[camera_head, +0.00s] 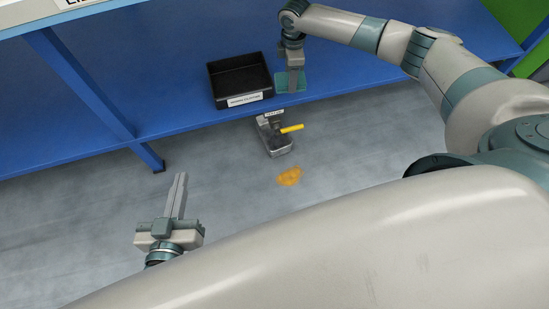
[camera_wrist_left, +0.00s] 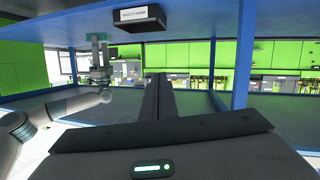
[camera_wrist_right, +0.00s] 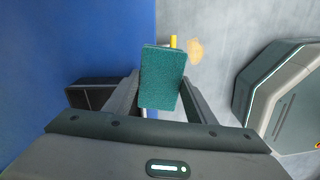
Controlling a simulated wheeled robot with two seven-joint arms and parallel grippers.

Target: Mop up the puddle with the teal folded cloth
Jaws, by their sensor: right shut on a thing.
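The teal folded cloth (camera_head: 291,82) is between the fingers of my right gripper (camera_head: 292,69), at the front edge of the blue shelf, right of the black tray. In the right wrist view the cloth (camera_wrist_right: 162,78) fills the space between the fingers (camera_wrist_right: 160,95). The head view does not clearly show whether it touches the shelf. The orange-brown puddle (camera_head: 289,176) lies on the grey floor, in front of the shelf and well apart from the cloth. It also shows in the right wrist view (camera_wrist_right: 195,50). My left gripper (camera_head: 180,180) is shut and empty, above the floor left of the puddle.
A black labelled tray (camera_head: 240,80) sits on the blue shelf (camera_head: 180,105). A grey metal device (camera_head: 275,138) with a yellow handle (camera_head: 292,129) is just behind the puddle. A blue bench leg (camera_head: 150,158) stands at the left. The floor around the puddle's right side is clear.

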